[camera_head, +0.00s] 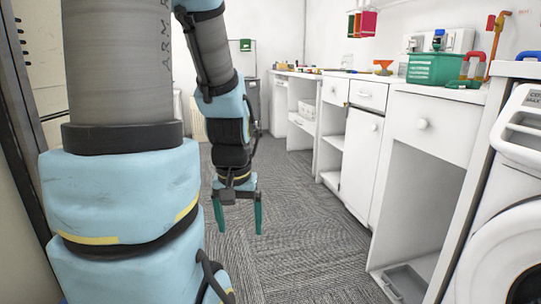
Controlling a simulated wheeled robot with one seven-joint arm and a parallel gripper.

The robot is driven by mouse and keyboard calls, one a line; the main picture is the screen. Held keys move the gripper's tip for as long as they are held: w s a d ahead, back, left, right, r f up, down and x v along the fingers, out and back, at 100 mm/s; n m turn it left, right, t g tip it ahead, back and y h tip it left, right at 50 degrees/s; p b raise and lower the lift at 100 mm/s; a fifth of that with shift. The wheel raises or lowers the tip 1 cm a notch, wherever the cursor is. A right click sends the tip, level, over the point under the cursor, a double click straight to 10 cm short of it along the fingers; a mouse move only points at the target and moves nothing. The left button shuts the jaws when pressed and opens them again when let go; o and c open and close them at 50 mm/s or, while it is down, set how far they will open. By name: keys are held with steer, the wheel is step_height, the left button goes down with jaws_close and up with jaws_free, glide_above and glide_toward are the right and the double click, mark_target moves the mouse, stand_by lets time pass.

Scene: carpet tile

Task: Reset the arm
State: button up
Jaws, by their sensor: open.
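My gripper (239,218) hangs pointing down at the middle of the head view, above the grey carpet floor. Its two green fingers are apart, with nothing between them. My arm (232,118) comes down from the top of the view, in light blue and dark grey. The large blue and grey part at the left is also mine and hides the floor and room behind it.
White cabinets (358,160) with a counter run along the right, some open in front. A green basket (431,68) stands on the counter. A white front-loading machine (515,225) is at the right edge. The carpet (300,240) between is clear.

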step_height(320, 180, up, 26)
steer(key=p, duration=2.4)
steer(key=shift+r, duration=0.2)
